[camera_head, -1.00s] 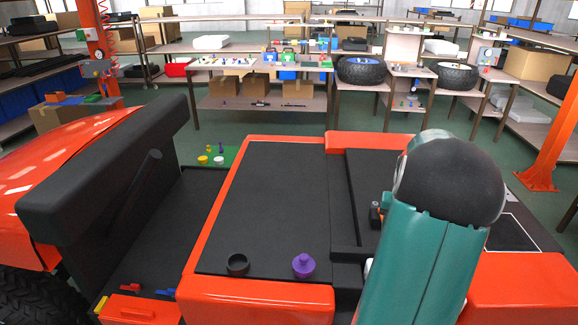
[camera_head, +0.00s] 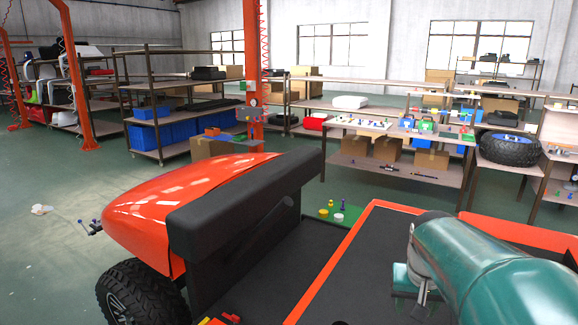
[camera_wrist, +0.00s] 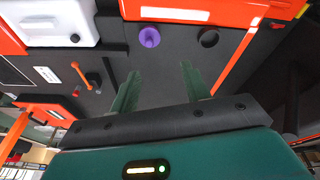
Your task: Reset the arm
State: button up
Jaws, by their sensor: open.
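My gripper (camera_wrist: 162,92) is open and empty in the wrist view. Its two green fingers stand apart with the black cart bed beyond them. In the head view my teal arm (camera_head: 490,268) fills the lower right, over the orange-rimmed cart (camera_head: 335,262). In the wrist view a purple knobbed piece (camera_wrist: 149,37) and a dark round ring (camera_wrist: 209,38) lie on the black surface, apart from the fingers.
A white case (camera_wrist: 52,22) sits at the upper left of the wrist view. An orange post (camera_head: 252,60) and shelves stand behind the cart. A workbench (camera_head: 400,130) with small parts is at the back right. Green floor (camera_head: 50,260) is open at the left.

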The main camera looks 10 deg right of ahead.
jog(key=s+a+r+n+t+y, duration=0.1)
jog(key=s+a+n, duration=0.2)
jog(key=a, duration=0.7)
jog(key=s+a+n+t+y, duration=0.1)
jog(key=s+a, duration=0.3)
jog(key=a, duration=0.7)
jog(key=shift+s+r+n+t, duration=0.3)
jog(key=shift+r+n+t, duration=0.1)
jog(key=shift+n+t, duration=0.4)
jog(key=shift+c, duration=1.2)
